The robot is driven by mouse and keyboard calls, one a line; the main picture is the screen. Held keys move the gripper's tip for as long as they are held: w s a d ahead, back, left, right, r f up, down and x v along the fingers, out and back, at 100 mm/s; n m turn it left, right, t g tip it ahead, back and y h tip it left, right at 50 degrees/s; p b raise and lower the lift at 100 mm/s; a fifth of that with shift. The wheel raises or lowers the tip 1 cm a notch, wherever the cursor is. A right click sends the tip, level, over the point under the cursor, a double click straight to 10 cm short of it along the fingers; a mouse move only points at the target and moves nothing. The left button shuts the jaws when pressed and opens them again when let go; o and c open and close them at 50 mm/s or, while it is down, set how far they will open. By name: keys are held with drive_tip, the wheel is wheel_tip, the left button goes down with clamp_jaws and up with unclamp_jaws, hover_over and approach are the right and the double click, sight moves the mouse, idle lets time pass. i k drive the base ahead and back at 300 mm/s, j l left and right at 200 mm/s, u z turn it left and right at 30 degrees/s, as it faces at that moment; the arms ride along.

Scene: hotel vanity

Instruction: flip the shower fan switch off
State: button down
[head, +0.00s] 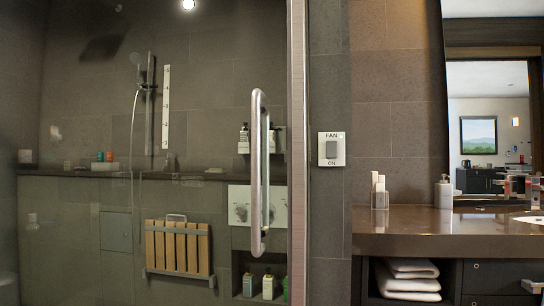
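The fan switch (332,161) is a white wall plate with a grey rocker (333,148) in the middle. It is on the tiled wall just right of the glass shower door's frame. "FAN" is printed above the rocker and "ON" below it. I cannot tell which way the rocker is tilted at this size. My gripper is not in view, and nothing covers the switch.
The glass shower door with its long metal handle (258,170) stands left of the switch. A vanity counter (420,222) juts out at the lower right, with a toothbrush holder (379,200) and soap dispenser (443,193). The wall around the switch is bare.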

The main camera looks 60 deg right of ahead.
sight(331, 145)
drive_tip(key=z, duration=2.3)
